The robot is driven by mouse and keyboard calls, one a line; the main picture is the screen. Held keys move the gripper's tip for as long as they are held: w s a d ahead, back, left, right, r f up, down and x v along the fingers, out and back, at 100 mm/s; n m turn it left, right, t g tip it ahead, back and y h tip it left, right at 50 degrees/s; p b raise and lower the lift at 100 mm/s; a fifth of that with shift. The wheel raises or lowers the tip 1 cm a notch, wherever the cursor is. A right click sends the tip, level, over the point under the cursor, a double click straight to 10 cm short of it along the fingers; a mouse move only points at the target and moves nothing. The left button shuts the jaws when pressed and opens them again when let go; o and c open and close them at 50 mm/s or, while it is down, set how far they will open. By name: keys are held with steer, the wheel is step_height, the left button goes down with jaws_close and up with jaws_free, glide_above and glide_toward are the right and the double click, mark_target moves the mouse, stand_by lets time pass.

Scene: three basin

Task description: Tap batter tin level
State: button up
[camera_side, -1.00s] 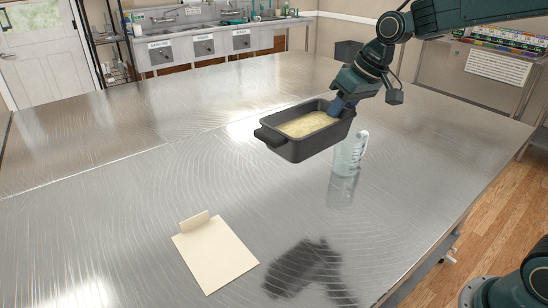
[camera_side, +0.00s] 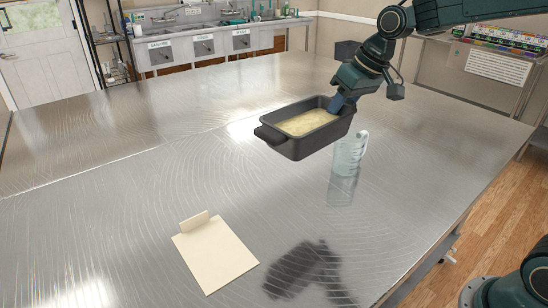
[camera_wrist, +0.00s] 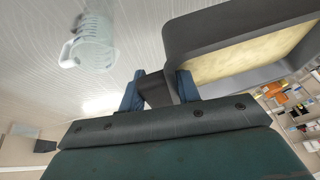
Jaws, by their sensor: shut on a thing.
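The dark grey loaf tin (camera_side: 306,128) is held in the air above the metal table, with pale yellow batter (camera_side: 306,122) inside. My gripper (camera_side: 342,100) is shut on the handle at the tin's right end; the opposite handle is free at the left. In the wrist view my gripper (camera_wrist: 160,90) has its two blue fingers on either side of the dark handle. The tin (camera_wrist: 205,30) fills the upper right there, and its batter (camera_wrist: 250,58) shows. The batter surface looks roughly even; small slopes cannot be told.
A cream board with a raised back edge (camera_side: 215,254) lies at the front left. The metal table (camera_side: 120,210) is otherwise clear.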

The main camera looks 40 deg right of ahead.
jaws_close()
steer(key=shift+f, duration=0.15)
steer(key=shift+f, duration=8.3)
step_height(320, 180, down, 3)
steer(key=shift+f, duration=0.2)
steer(key=shift+r, duration=0.15)
